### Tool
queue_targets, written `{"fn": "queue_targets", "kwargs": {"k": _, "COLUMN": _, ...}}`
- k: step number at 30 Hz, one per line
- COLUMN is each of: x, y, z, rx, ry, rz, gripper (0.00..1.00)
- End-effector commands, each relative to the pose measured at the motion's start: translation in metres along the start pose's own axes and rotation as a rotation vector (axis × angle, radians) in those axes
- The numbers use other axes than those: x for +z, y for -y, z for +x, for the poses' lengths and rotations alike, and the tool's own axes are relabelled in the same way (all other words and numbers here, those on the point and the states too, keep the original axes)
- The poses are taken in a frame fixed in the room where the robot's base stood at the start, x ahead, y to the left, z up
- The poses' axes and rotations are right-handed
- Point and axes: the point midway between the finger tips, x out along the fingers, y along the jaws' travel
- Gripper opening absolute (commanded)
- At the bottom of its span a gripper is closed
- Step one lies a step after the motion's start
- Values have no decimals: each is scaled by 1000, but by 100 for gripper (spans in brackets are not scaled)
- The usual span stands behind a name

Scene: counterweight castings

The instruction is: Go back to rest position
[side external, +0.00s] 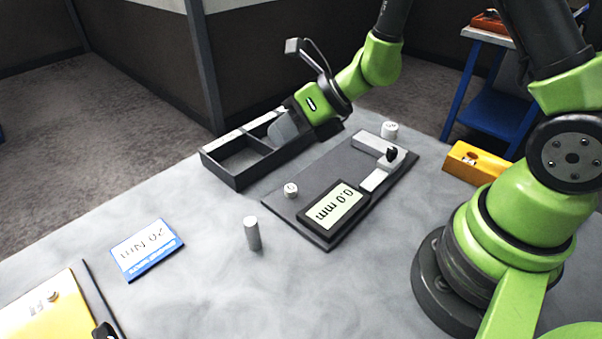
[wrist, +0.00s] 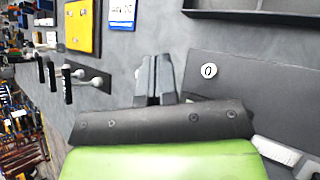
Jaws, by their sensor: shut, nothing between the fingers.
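My gripper (side external: 283,130) is at the dark divided tray in the side external view, its grey fingers low over the tray's far part. The wrist view shows the two dark fingers (wrist: 157,68) close together with nothing seen between them. The dark tray (side external: 237,181) has at least two compartments, and the visible near one looks empty. My gripper hides part of the tray's far end. Whether the fingers touch the tray, I cannot tell.
A dark plate (side external: 291,217) carries a "0.0 mm" display (side external: 334,208), a light gauge and a white round piece (side external: 290,190). Another white piece (side external: 389,130) stands behind it. A grey cylinder (side external: 252,233) stands upright on the table. A blue-edged card (side external: 147,248) lies left.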

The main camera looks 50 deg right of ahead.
Motion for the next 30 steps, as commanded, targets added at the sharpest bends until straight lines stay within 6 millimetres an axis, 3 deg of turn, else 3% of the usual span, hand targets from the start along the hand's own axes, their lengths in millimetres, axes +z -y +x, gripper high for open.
{"fn": "queue_targets", "kwargs": {"k": 1, "x": 12, "y": -18, "z": -13, "rx": 46, "ry": 12, "rz": -139, "gripper": 0}}
{"fn": "queue_targets", "kwargs": {"k": 5, "x": 24, "y": -66, "z": -52, "rx": 162, "ry": 13, "rz": -591, "gripper": 0}}
{"fn": "queue_targets", "kwargs": {"k": 9, "x": 19, "y": -103, "z": -97, "rx": 232, "ry": -9, "rz": -1097, "gripper": 0}}
{"fn": "queue_targets", "kwargs": {"k": 12, "x": 7, "y": -117, "z": -128, "rx": 245, "ry": -47, "rz": -1461, "gripper": 0}}
{"fn": "queue_targets", "kwargs": {"k": 16, "x": -10, "y": -122, "z": -165, "rx": 211, "ry": -135, "rz": -1921, "gripper": 0}}
{"fn": "queue_targets", "kwargs": {"k": 21, "x": -26, "y": -113, "z": -206, "rx": 107, "ry": -318, "rz": -2410, "gripper": 0}}
{"fn": "queue_targets", "kwargs": {"k": 25, "x": -30, "y": -104, "z": -226, "rx": 30, "ry": -451, "rz": -2625, "gripper": 0}}
{"fn": "queue_targets", "kwargs": {"k": 30, "x": -32, "y": -98, "z": -236, "rx": -9, "ry": -535, "rz": -2726, "gripper": 0}}
